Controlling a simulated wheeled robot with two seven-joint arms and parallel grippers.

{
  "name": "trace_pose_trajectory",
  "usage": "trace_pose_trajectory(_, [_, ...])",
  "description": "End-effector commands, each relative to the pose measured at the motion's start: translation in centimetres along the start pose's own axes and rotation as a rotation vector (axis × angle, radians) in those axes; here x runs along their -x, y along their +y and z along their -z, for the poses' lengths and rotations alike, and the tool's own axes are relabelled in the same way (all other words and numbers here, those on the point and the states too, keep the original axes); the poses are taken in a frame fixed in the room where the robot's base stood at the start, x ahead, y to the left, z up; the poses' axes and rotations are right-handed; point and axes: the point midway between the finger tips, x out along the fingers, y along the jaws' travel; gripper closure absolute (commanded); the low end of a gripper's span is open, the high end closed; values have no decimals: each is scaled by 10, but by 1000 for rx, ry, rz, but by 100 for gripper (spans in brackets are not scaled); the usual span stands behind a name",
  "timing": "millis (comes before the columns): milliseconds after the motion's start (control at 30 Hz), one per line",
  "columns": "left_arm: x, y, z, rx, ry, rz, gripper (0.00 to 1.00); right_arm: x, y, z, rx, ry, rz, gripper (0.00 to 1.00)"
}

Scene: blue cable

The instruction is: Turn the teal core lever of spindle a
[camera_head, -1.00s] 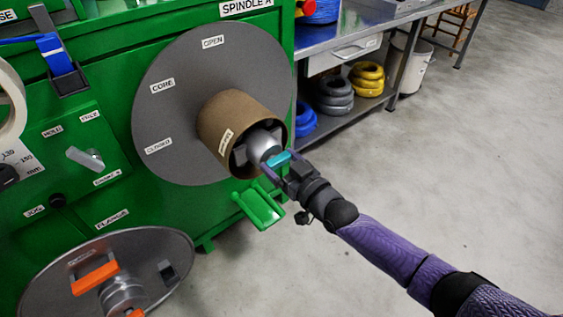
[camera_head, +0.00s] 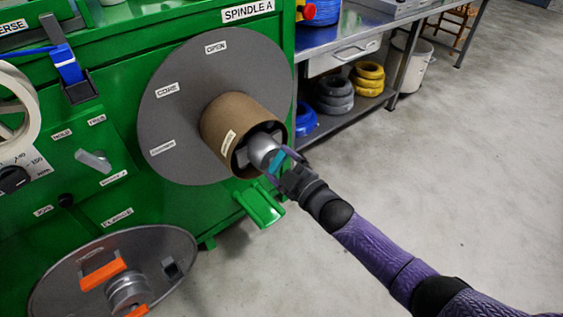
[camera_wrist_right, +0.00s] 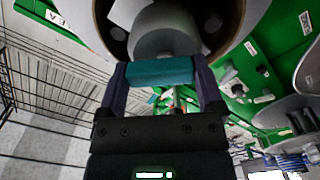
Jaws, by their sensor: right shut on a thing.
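The teal core lever (camera_head: 276,161) sits on the end of the grey spindle hub (camera_head: 263,149), inside the mouth of the brown cardboard core (camera_head: 222,128) on spindle A. My right gripper (camera_head: 281,163) is shut on the lever. In the right wrist view the teal lever (camera_wrist_right: 160,72) lies crosswise between the two purple fingers of the right gripper (camera_wrist_right: 160,82). Behind the core is a grey disc (camera_head: 185,75) with OPEN, CORE and CLOSED labels. The left gripper is not in view.
The green machine (camera_head: 115,155) fills the left. A loose flange disc (camera_head: 60,285) with orange parts is at the lower left, and a green pedal-like bracket (camera_head: 260,203) sits below the core. A workbench (camera_head: 365,15) stands behind. The floor at right is clear.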

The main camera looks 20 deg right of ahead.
Motion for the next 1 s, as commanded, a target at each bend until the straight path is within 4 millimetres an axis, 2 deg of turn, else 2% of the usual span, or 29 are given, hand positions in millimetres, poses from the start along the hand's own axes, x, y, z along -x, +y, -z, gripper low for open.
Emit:
trace_pose_trajectory(600, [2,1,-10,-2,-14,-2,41,0,-2,2,542,-2,2,74])
trace_pose_trajectory(1000, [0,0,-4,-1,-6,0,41,1,-3,2,732,-2,3,74])
